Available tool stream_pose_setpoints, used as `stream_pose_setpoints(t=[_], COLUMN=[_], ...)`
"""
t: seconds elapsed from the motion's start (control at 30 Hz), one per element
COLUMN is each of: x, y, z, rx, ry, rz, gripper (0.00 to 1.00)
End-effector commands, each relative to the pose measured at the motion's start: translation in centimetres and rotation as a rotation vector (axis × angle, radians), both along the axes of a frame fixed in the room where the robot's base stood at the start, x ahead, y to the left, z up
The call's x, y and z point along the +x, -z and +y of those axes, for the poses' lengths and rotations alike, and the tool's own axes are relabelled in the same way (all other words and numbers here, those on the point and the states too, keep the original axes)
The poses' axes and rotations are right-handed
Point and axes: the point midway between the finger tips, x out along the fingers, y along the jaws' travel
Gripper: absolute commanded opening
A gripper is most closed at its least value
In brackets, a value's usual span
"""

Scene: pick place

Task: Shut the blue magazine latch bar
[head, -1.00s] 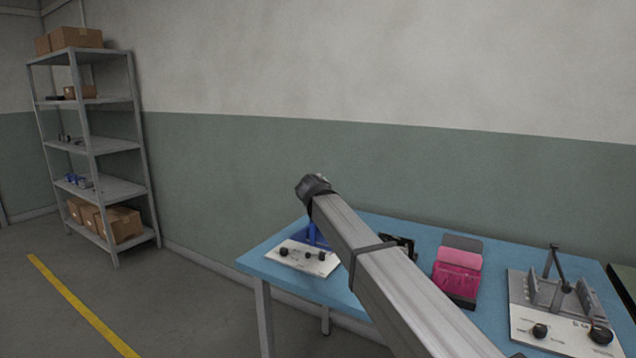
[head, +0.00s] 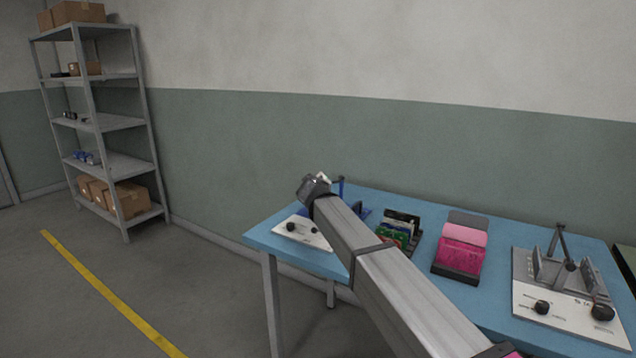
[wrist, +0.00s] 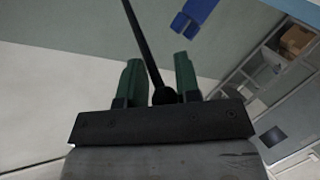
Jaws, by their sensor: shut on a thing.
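The blue magazine (head: 365,212) stands at the left end of the blue table, mostly hidden behind my arm in the head view. In the wrist view, a thin black bar with a round black knob (wrist: 164,96) runs up and to the left from between my fingers. My gripper (wrist: 158,85) has two green fingers and is shut on this knob. A blue part (wrist: 195,15) shows beyond the fingers at the top. In the head view the fingertips are hidden.
A white panel with black knobs (head: 302,232) fronts the magazine. To the right stand a rack of circuit boards (head: 398,236), a pink box (head: 462,248) and a grey fixture (head: 550,272) with a dark lever. A metal shelf (head: 115,165) stands far left.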

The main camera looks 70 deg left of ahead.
Motion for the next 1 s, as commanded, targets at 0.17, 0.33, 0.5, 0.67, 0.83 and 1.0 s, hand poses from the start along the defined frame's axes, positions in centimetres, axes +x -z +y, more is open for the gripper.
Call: stream_pose_setpoints(t=[0.17,0.33,0.5,0.67,0.83,1.0], x=[0.0,0.0,0.0,0.0,-0.1,-0.9], y=[0.4,0.4,0.3,0.3,0.1,-0.3], z=[0.1,0.1,0.1,0.1,-0.3,-1.6], rx=[-0.002,-0.001,-0.001,0.000,-0.001,-0.001], ry=[0.004,0.004,0.004,0.002,0.001,0.001], rz=[0.012,0.012,0.010,0.007,0.005,0.005], gripper=[0.00,0.00,0.43,0.43,0.43,0.43])
